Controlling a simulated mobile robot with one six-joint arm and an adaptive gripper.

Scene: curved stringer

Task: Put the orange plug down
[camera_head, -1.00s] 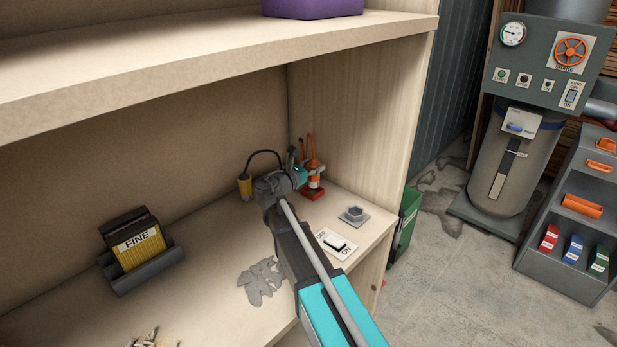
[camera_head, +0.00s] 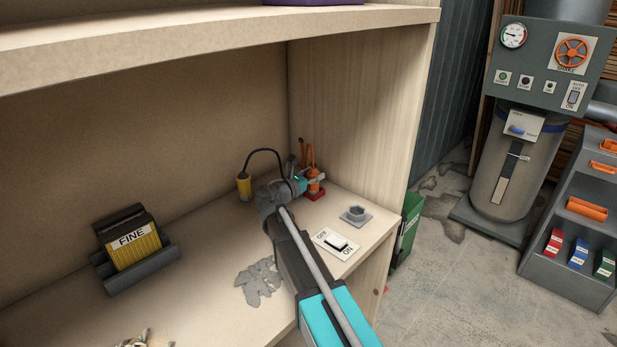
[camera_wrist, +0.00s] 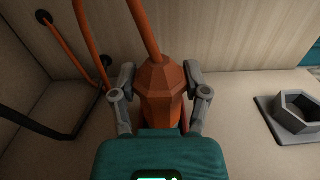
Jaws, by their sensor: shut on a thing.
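The orange plug (camera_wrist: 160,88) is upright between the two fingers of my gripper (camera_wrist: 161,98) in the wrist view, with an orange cable rising from its top. My gripper is shut on it. In the head view the orange plug (camera_head: 314,184) shows at the back right corner of the shelf, just above a red base (camera_head: 315,195). My wrist partly covers the gripper there. I cannot tell whether the plug touches the red base, and its lower end is hidden in the wrist view.
A grey hexagonal socket (camera_head: 355,214) and an OFF/ON switch (camera_head: 336,243) lie to the right on the shelf. A yellow plug (camera_head: 244,187) with a black cable is on the left. A holder with a FINE block (camera_head: 133,245) stands further left. The side wall (camera_head: 350,120) is close behind.

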